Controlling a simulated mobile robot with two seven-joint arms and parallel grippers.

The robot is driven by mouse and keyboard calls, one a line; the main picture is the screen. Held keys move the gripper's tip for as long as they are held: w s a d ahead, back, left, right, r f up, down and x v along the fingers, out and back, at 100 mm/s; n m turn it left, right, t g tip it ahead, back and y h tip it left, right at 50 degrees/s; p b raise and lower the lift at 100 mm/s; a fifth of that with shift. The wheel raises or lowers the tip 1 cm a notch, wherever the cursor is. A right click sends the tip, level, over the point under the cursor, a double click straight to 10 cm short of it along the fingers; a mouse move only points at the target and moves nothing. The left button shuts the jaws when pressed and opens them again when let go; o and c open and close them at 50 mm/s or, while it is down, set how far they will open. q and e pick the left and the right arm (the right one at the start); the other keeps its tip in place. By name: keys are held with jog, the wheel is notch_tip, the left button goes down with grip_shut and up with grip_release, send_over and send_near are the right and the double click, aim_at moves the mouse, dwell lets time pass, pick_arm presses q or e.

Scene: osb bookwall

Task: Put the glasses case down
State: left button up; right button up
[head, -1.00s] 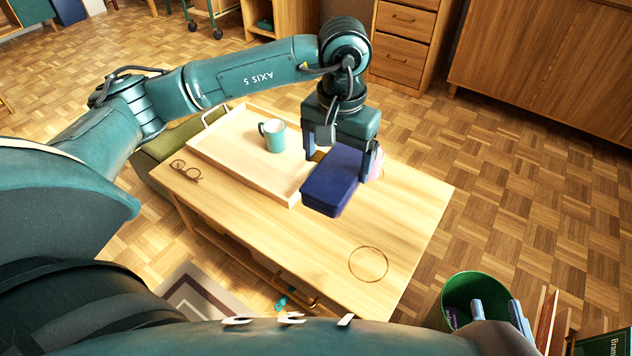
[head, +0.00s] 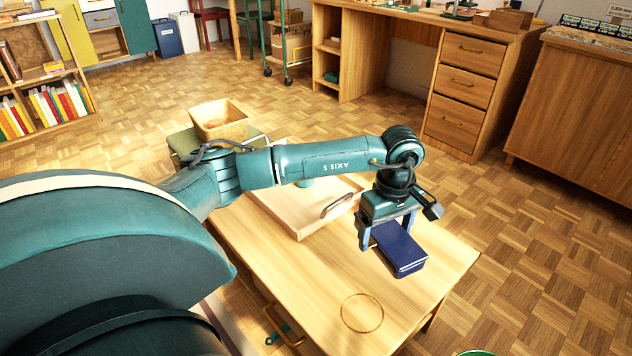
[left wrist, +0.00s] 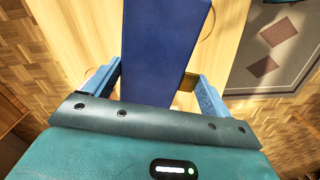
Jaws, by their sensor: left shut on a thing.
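The glasses case is a dark blue box (head: 400,246). It is between the fingers of my left gripper (head: 388,236), which is shut on it over the right part of the wooden table (head: 300,285). I cannot tell whether its underside touches the table. In the left wrist view the case (left wrist: 165,45) runs up from between the two blue fingers (left wrist: 157,88). A thin brown ring outline (head: 362,313) lies on the bare tabletop nearer to me than the case. My right gripper is out of view.
A wooden tray (head: 300,222) stands on the table left of the case, partly hidden by my left arm. A desk with drawers (head: 460,90) and a wooden cabinet (head: 580,125) stand behind. A patterned rug (left wrist: 275,45) lies beside the table. The tabletop around the ring is clear.

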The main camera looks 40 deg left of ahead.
aim_at(379, 227)
pick_arm(q)
jog(key=f+n, duration=0.1)
jog(key=a+f+n, duration=0.1)
jog(key=a+f+n+b, duration=0.1)
jog(key=f, duration=0.1)
jog(key=shift+w, duration=0.35)
notch_tip(379, 227, down, 9)
jog(key=b, duration=0.3)
jog(key=shift+f, duration=0.1)
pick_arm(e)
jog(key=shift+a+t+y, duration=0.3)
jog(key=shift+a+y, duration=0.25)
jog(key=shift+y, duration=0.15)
pick_arm(q)
jog(key=shift+f, duration=0.1)
jog(key=o, duration=0.8)
jog(key=shift+f, duration=0.1)
jog(key=o, duration=0.3)
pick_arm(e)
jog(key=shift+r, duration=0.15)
